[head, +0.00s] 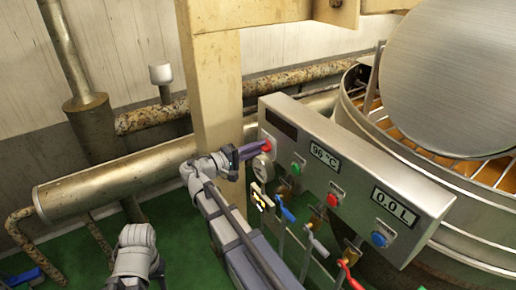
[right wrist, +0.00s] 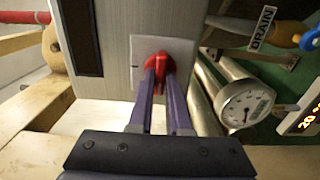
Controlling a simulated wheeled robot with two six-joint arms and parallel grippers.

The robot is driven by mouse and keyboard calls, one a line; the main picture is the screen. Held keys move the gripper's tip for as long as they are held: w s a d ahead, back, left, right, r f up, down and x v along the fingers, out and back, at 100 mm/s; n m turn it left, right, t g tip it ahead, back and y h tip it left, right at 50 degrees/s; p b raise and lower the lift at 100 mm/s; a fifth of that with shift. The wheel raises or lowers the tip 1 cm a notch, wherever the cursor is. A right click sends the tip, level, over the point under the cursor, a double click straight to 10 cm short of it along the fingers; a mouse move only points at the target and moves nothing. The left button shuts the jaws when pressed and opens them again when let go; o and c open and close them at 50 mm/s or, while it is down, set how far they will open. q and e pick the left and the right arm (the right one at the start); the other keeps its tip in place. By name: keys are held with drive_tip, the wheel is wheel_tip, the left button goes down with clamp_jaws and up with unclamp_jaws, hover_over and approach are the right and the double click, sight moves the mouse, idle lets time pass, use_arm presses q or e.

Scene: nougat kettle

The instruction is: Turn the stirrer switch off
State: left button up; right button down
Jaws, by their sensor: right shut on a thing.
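A red rotary switch (head: 268,145) on a pale plate sits at the left end of the steel control panel (head: 350,165); its label is not readable. I take it as the stirrer switch. In the right wrist view the red switch (right wrist: 163,66) has its grip bar between the two purple fingers of my right gripper (right wrist: 160,80). In the head view my right gripper (head: 257,149) reaches the switch from the left and is shut on it. My left arm shows at the lower left, but its gripper is not in view.
Green, red and blue buttons (head: 379,239) and displays reading 96 °C and 0.0 L lie further right on the panel. A round gauge (right wrist: 246,105) and valves with blue and red handles (head: 349,276) are close below. The large kettle (head: 455,215) stands behind; pipes run left.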

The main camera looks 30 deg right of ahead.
idle(0.5)
drive_tip(key=c, duration=0.9)
unclamp_jaws()
drive_tip(key=shift+o, duration=0.2)
drive_tip(key=a, duration=0.8)
drive_tip(key=shift+s, duration=0.3)
drive_tip(key=shift+d, duration=0.1)
drive_tip(key=s+a+f+n+y+p, duration=0.1)
drive_tip(key=s+a+y+p, duration=0.7)
drive_tip(key=a+p, duration=0.2)
drive_tip(key=s+a+n+g+y+p, duration=0.1)
drive_tip(key=s+a+n+y+p, duration=0.1)
drive_tip(key=s+a+y+p, duration=0.6)
drive_tip(key=a+p, duration=0.2)
drive_tip(key=a, duration=0.1)
drive_tip(key=shift+s+a+f+y, duration=0.15)
drive_tip(key=shift+a+f+y, duration=0.2)
drive_tip(key=shift+a+y, duration=0.05)
